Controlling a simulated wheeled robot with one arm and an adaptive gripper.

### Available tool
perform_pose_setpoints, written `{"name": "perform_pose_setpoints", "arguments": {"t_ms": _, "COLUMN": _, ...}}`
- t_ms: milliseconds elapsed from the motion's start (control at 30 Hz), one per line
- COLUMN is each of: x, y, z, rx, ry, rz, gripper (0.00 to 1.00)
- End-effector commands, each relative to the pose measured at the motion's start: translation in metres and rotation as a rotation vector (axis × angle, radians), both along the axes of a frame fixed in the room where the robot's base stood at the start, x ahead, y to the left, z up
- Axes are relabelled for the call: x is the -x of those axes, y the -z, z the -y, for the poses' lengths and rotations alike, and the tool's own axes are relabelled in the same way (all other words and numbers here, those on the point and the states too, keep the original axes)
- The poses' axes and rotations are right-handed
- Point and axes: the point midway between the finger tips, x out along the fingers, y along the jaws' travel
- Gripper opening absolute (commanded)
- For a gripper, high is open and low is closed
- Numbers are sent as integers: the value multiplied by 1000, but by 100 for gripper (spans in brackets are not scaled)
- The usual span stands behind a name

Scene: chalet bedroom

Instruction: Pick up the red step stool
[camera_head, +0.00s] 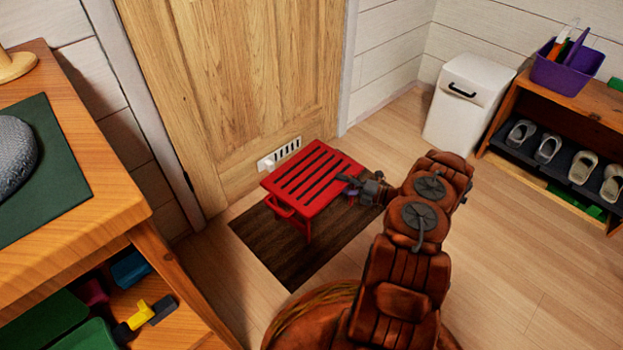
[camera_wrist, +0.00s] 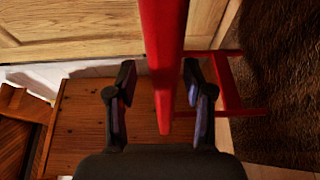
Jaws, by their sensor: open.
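The red step stool (camera_head: 318,172) stands upright with a slatted top, in front of the wooden door and on the dark mat. My gripper (camera_head: 348,185) reaches its right edge in the head view. In the wrist view, a red bar of the stool (camera_wrist: 163,55) runs between the two dark fingers of my gripper (camera_wrist: 158,70). The fingers are open, one on each side of the bar, with visible gaps. A lower red part of the stool shows to the right. My gripper hides part of the stool's right edge in the head view.
The dark mat (camera_head: 290,245) lies under the stool. The wooden door (camera_head: 235,85) is close behind it. A wooden bench (camera_head: 95,170) is at left, a white bin (camera_head: 465,105) and shoe rack (camera_head: 560,110) at right. Floor at lower right is clear.

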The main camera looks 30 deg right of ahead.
Motion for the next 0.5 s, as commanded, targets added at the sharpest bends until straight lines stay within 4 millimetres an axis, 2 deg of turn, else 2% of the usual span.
{"name": "perform_pose_setpoints", "arguments": {"t_ms": 100, "x": -10, "y": 8, "z": -14, "rx": -6, "ry": -5, "rz": 0, "gripper": 52}}
{"name": "perform_pose_setpoints", "arguments": {"t_ms": 200, "x": -20, "y": 7, "z": -22, "rx": -4, "ry": -5, "rz": 2, "gripper": 52}}
{"name": "perform_pose_setpoints", "arguments": {"t_ms": 500, "x": -30, "y": 4, "z": -29, "rx": -2, "ry": -4, "rz": 1, "gripper": 52}}
